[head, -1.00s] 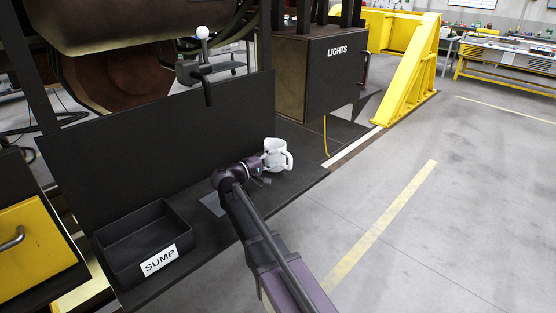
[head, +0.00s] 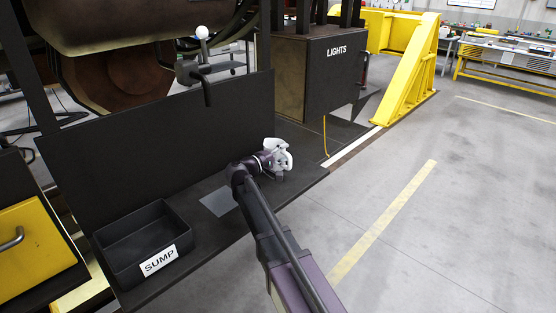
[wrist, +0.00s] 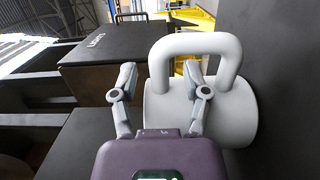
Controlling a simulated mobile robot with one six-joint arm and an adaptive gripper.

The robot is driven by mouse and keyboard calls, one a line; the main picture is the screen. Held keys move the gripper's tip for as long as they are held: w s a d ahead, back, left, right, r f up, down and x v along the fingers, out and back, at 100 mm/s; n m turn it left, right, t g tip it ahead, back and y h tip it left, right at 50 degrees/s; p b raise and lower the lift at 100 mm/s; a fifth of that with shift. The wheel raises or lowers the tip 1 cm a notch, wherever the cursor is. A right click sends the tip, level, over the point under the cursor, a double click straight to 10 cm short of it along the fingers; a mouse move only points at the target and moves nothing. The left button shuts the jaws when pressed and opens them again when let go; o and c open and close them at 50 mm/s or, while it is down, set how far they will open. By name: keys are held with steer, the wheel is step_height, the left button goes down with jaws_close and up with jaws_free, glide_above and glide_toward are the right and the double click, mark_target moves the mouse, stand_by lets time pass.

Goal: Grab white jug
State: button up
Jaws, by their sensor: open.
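The white jug (head: 279,148) stands on the dark shelf, near its right end, in the head view. My gripper (head: 277,157) is right at the jug and partly covers it. My gripper (wrist: 163,80) is open there. Its right finger lies over the handle opening, and its left finger is outside the handle on the left. The handle's left leg lies between the fingers. I cannot tell whether either finger touches it.
The black sump tray (head: 142,243) sits at the left end of the dark shelf (head: 190,261). A grey plate (head: 216,202) lies on the shelf. A dark upright panel (head: 160,145) stands behind. The lights box (head: 318,75) is beyond the jug. Open floor lies to the right.

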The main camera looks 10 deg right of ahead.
jaws_close()
steer(key=shift+r, duration=0.2)
stand_by(0.4)
step_height(320, 180, up, 3)
steer(key=p, duration=0.3)
steer(key=shift+f, duration=0.15)
steer(key=s+d+r+p, duration=0.1)
steer(key=s+r+p, duration=0.1)
steer(key=s, duration=1.4)
steer(key=shift+d, duration=0.25)
